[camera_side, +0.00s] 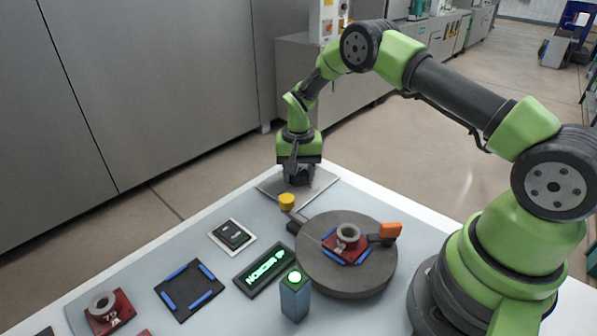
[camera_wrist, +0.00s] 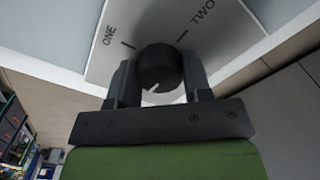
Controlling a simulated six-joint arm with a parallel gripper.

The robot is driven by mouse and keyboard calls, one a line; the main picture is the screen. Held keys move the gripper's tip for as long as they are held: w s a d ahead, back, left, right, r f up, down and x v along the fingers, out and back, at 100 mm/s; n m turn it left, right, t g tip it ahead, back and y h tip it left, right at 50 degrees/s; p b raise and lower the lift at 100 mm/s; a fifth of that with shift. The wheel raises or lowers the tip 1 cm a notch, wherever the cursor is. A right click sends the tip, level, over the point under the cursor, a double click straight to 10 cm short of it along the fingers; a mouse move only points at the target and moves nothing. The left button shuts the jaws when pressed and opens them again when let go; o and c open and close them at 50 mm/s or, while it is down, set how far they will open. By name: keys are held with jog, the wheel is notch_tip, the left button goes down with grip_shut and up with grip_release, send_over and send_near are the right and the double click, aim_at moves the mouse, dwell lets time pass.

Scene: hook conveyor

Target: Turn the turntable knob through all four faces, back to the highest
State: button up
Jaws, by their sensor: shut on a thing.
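My gripper (camera_side: 298,180) points down at the far corner of the table, over a light metal plate (camera_side: 325,181). In the wrist view, my gripper (camera_wrist: 158,78) is shut on a round black knob (camera_wrist: 158,62), one finger on each side. The knob has a short white mark, low on its face in that view. The plate behind it (camera_wrist: 158,20) carries the labels ONE and TWO, each with a tick line. Other labels, if any, are out of view. The side view does not show the knob clearly behind my fingers.
A grey round turntable (camera_side: 345,284) carries a red block (camera_side: 345,254) with a ring and has an orange tab (camera_side: 390,230). Nearby stand a yellow button (camera_side: 287,201), a blue post (camera_side: 295,303) with a green light, a green-lit display (camera_side: 265,267) and a black fixture (camera_side: 188,288).

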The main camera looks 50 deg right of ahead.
aim_at(299, 172)
jog(key=o, duration=0.9)
notch_tip(299, 172, up, 10)
dwell(1.5)
